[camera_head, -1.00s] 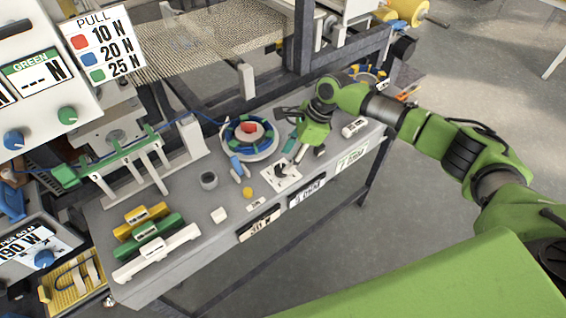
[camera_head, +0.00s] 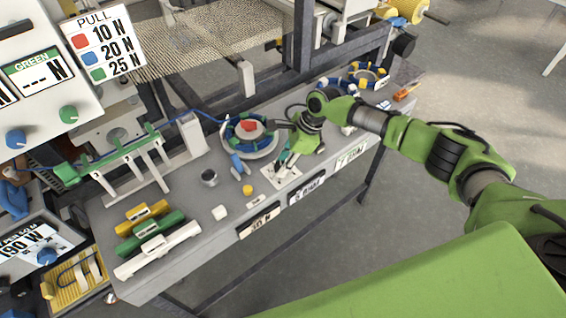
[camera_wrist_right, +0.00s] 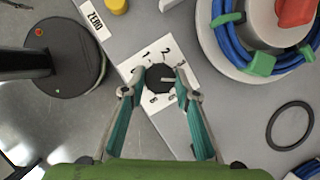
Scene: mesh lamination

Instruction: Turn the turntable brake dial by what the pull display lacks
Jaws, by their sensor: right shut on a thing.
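The brake dial is a small black knob (camera_wrist_right: 160,78) on a white card (camera_wrist_right: 146,58) with printed numbers, among them 1 and 2. My right gripper (camera_wrist_right: 161,85) is shut on the dial, one fingertip on each side; in the head view the gripper (camera_head: 287,160) hides much of it. The turntable (camera_head: 252,153) stands just behind, with a blue and green ring and a red centre piece. The pull display (camera_head: 38,78) reads GREEN and "---N". The PULL sign (camera_head: 98,45) lists red 10 N, blue 20 N and green 25 N. My left gripper is not in view.
Yellow, green and white bars (camera_head: 157,250) lie at the bench's front left. A black ring (camera_wrist_right: 290,125) lies right of the gripper.

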